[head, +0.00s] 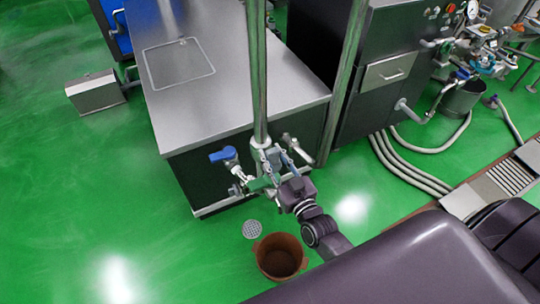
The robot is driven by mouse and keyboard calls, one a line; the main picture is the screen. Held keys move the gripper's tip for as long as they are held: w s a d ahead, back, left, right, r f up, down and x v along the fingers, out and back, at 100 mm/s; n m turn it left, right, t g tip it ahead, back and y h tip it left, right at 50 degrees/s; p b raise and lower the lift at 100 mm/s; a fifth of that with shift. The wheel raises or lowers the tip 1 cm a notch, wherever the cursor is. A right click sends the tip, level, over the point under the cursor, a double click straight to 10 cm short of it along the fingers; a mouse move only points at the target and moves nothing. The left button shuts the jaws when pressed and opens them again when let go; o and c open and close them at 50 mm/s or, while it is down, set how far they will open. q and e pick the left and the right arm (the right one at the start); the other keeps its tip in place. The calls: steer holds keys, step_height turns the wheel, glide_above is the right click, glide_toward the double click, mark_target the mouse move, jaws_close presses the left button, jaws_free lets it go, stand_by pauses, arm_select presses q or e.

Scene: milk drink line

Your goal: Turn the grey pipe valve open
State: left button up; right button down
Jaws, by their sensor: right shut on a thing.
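The grey pipe valve (297,149) sits on the vertical steel pipe (258,75) at the front of the steel cabinet. Its grey lever slants down to the right, beside the pipe. My right gripper (272,170) reaches in from the lower right and is shut on the valve, close to the pipe. The fingers and fittings overlap, so the exact grip point is hard to make out. My left gripper is out of view.
A blue-handled valve (222,154) sits just left of the pipe. A brown bucket (280,257) stands on the green floor below, near a round drain (252,229). The steel cabinet top (230,90) lies behind. Hoses (405,165) run along the floor at right.

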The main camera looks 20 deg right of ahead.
stand_by(0.6)
steer(key=c, duration=1.5)
jaws_free()
steer(key=shift+d, duration=0.1)
steer(key=shift+s, duration=0.1)
steer(key=s, duration=1.1)
steer(key=shift+s+d, duration=0.2)
steer(key=shift+s, duration=0.2)
steer(key=shift+f, duration=0.1)
